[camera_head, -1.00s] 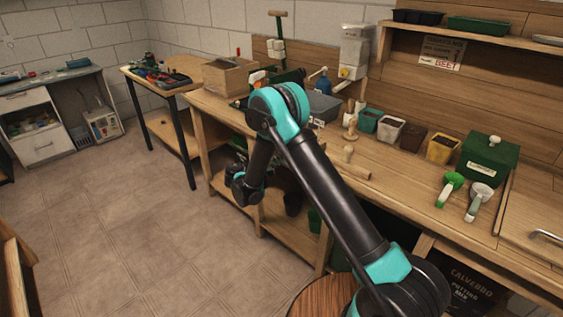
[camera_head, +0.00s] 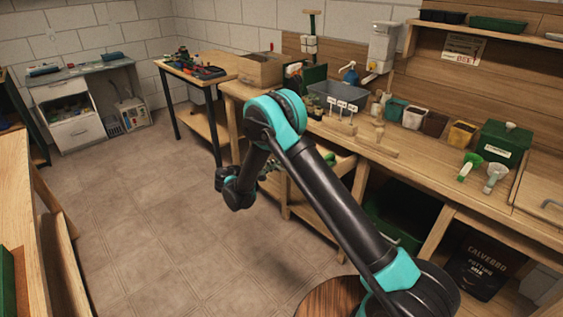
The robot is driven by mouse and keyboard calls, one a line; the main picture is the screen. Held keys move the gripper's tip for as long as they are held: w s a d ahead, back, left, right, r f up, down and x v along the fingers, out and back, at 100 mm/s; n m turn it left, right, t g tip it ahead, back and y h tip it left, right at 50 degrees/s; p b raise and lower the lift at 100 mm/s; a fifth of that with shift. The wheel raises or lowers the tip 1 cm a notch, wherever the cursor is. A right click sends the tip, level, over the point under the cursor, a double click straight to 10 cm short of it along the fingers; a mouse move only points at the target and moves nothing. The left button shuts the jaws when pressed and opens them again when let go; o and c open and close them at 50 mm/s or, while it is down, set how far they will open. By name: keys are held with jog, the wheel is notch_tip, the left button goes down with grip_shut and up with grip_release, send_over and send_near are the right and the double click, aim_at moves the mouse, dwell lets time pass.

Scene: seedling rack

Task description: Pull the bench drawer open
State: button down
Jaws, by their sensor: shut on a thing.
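The bench drawer (camera_head: 343,162) stands out from under the wooden bench top, with its pale rim and some green contents showing behind my arm. My arm hides much of the drawer, including its handle. My gripper (camera_head: 268,168) is at the drawer's front, left of my forearm, small and partly hidden. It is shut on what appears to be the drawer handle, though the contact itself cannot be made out.
The bench top (camera_head: 410,150) holds a grey tray (camera_head: 338,97), several pots and a green box (camera_head: 503,143). A dark sack (camera_head: 478,265) stands below at the right. The tiled floor (camera_head: 170,220) left of my arm is clear. A wooden bench edge (camera_head: 55,215) borders the left.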

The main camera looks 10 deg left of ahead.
jog(key=f+v, duration=0.1)
jog(key=v, duration=0.6)
jog(key=shift+s+a+f, duration=0.3)
jog(key=shift+s, duration=0.15)
jog(key=c, duration=1.9)
grip_release()
jog(key=shift+a, duration=0.1)
jog(key=v, duration=1.1)
jog(key=shift+s+a, duration=0.15)
jog(key=shift+s, duration=0.25)
